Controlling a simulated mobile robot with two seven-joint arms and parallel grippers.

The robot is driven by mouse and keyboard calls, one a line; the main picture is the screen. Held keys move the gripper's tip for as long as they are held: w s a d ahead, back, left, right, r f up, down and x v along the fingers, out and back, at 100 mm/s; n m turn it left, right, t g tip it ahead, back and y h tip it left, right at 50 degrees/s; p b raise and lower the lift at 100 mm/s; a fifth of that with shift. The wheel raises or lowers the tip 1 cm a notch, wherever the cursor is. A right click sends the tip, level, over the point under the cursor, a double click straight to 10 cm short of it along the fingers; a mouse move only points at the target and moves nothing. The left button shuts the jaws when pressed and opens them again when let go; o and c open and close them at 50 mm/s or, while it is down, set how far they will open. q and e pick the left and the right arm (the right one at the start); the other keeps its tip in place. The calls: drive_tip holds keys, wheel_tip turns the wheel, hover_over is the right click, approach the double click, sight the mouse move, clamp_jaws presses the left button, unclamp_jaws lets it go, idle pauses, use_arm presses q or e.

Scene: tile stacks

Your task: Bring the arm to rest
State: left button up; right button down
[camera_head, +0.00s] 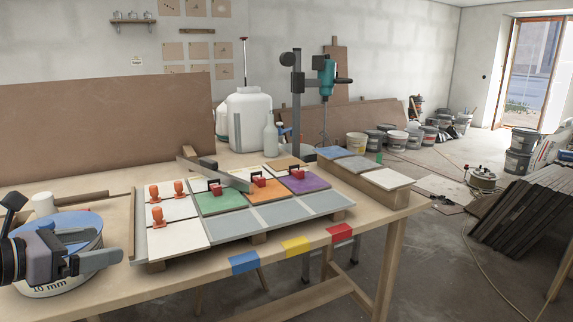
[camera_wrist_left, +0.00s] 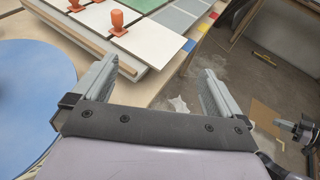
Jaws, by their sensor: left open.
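My left gripper (camera_head: 92,262) is at the left front of the workbench in the head view, over the edge of a bucket with a blue top. In the left wrist view my left gripper (camera_wrist_left: 155,88) has its two fingers wide apart with nothing between them. The tile board (camera_head: 232,236) lies to its right, apart from it. On the board are white, green, orange and purple tiles, some with red clips or orange knobs.
The bucket (camera_head: 70,284) stands close beside my left gripper. A wooden block row with blue, grey and white tiles (camera_head: 389,179) stands at the bench's right. Blue, yellow and red tape (camera_head: 295,246) marks the bench's front edge. A white canister (camera_head: 249,118) stands behind.

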use_arm(q)
drive_tip(key=s+d+f+n+t+y+p, duration=0.1)
drive_tip(key=s+d+f+n+p, duration=0.2)
drive_tip(key=d+f+n, duration=0.55)
drive_tip(key=s+d+f+n+t+p, duration=0.1)
drive_tip(key=s+f+n+t+p, duration=0.3)
drive_tip(key=n, duration=0.9)
drive_tip(key=s+d+f+n+g+y+p, duration=0.1)
drive_tip(key=s+d+f+n+g+p, duration=0.1)
drive_tip(key=n, duration=0.7)
drive_tip(key=s+d+f+n+g+y+p, duration=0.1)
drive_tip(key=s+d+f+n+g, duration=0.3)
drive_tip(key=s+f+n, duration=0.5)
drive_tip(key=shift+s+d+f+g+y+p, duration=0.15)
drive_tip(key=shift+s+d+g+y+p, duration=0.25)
drive_tip(key=shift+s+d+y, duration=0.55)
drive_tip(key=shift+d, duration=0.15)
